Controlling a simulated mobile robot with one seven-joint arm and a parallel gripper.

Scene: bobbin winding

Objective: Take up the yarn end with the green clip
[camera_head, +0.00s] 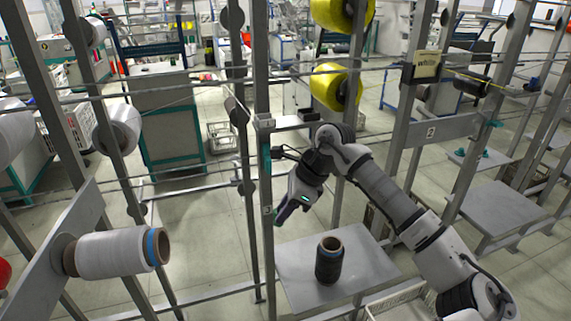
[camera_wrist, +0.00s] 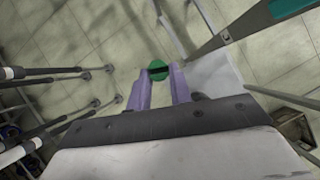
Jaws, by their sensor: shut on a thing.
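My gripper (camera_head: 283,213) hangs in front of a grey upright post, above and left of a grey shelf plate. In the wrist view its two purple fingers (camera_wrist: 158,80) are closed on the green clip (camera_wrist: 157,66), a round green piece with a dark slot, held at the fingertips. I cannot make out the yarn end on the clip. In the head view the clip cannot be told apart from the fingertips. A dark bobbin (camera_head: 329,262) with a brown core stands upright on the shelf plate (camera_head: 290,268), below and right of my gripper.
A large grey-white bobbin (camera_head: 112,252) lies on a spindle at the left. Yellow bobbins (camera_head: 330,85) hang on the frame above. Grey posts (camera_head: 262,150) and thin rails surround my arm. A white crate (camera_head: 400,303) is at the bottom.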

